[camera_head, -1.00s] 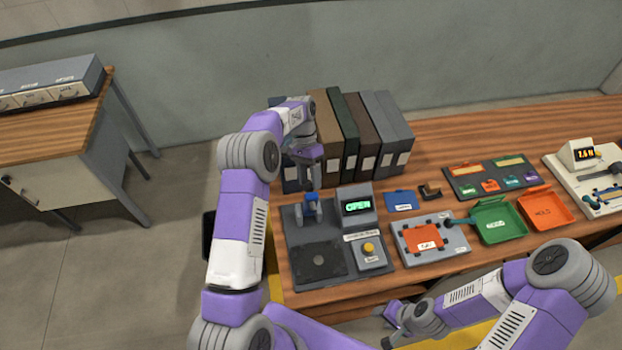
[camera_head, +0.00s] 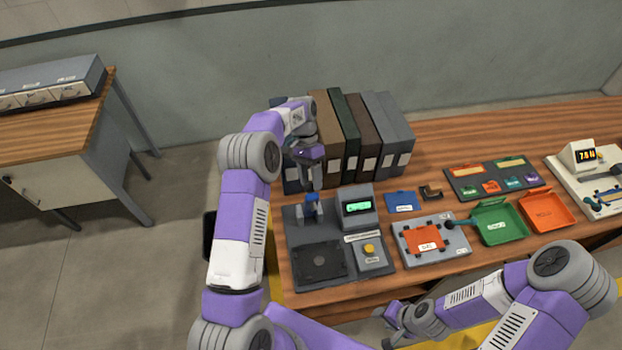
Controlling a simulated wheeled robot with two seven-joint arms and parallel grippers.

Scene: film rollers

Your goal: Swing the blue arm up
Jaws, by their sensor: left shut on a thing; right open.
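The blue arm (camera_head: 314,209) stands at the back of a dark grey machine (camera_head: 292,240) at the table's left end. My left gripper (camera_head: 312,187) reaches down from above and is shut on the top of the blue arm. The fingers hide part of it, and its exact tilt is hard to tell. A dark square plate with a round mark (camera_head: 319,261) lies open to view in front of the arm. A lit green display (camera_head: 357,207) stands beside it; its text is blurred. My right gripper (camera_head: 389,325) is open and empty near the table's front edge.
Several upright binders (camera_head: 392,140) stand behind the machine. A yellow button (camera_head: 369,249) is on its right part. An orange card fixture (camera_head: 423,239), a green tray (camera_head: 498,222), an orange tray (camera_head: 547,210) and a force gauge (camera_head: 585,155) extend rightward.

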